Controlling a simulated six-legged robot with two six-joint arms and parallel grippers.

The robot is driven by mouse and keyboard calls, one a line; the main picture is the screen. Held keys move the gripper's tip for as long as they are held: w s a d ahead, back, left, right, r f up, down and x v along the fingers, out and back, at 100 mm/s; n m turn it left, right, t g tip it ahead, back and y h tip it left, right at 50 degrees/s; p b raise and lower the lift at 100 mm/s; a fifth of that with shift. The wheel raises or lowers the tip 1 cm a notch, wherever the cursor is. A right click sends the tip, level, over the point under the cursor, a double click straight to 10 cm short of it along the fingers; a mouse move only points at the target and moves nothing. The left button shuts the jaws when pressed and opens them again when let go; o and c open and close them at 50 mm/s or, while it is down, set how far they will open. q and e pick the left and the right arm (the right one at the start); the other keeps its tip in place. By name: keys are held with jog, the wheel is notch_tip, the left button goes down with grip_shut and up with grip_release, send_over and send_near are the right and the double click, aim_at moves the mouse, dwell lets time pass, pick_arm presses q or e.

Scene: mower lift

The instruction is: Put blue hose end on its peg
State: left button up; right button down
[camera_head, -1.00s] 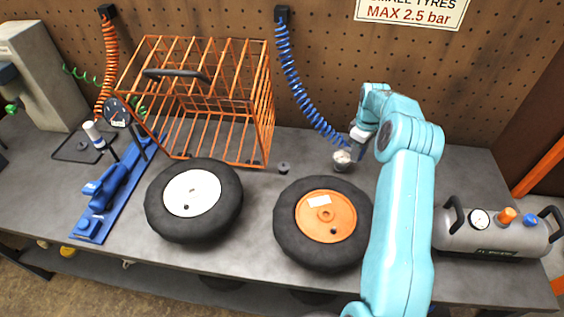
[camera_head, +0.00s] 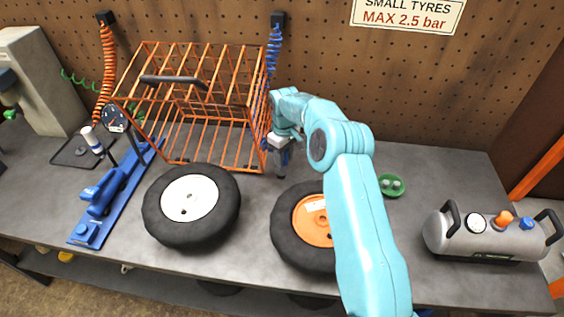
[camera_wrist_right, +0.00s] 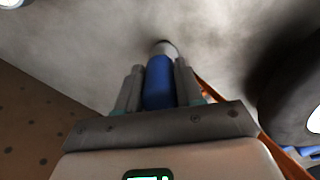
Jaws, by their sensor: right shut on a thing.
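My right gripper (camera_head: 283,160) is low over the bench, between the orange cage and the orange-hubbed wheel. In the right wrist view, its two grey fingers (camera_wrist_right: 159,85) are shut on the blue hose end (camera_wrist_right: 159,82), one on each side. A pale metal tip (camera_wrist_right: 164,48) shows beyond the blue part, against the grey bench top. The blue coiled hose (camera_head: 272,55) hangs from the pegboard, partly behind the cage. A small dark stub (camera_head: 281,176), perhaps the peg, shows just below the fingers. I cannot tell whether the hose end touches it. My left gripper is out of view.
The orange wire cage (camera_head: 206,164) stands close on the left. The orange-hubbed wheel (camera_head: 290,240) lies just in front, partly under my right arm. A white-hubbed wheel (camera_head: 191,205), green dish (camera_head: 391,185) and grey tank (camera_head: 490,237) are farther off.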

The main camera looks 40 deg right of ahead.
jog(key=f+b, duration=0.2)
jog(key=f, duration=0.1)
jog(key=shift+w+a, duration=0.2)
jog(key=shift+a, duration=0.15)
jog(key=shift+f, duration=0.35)
jog(key=shift+w, duration=0.1)
jog(key=shift+d, duration=0.1)
jog(key=c, duration=0.7)
grip_release()
jog(key=shift+f, duration=0.15)
jog(key=shift+c, duration=0.2)
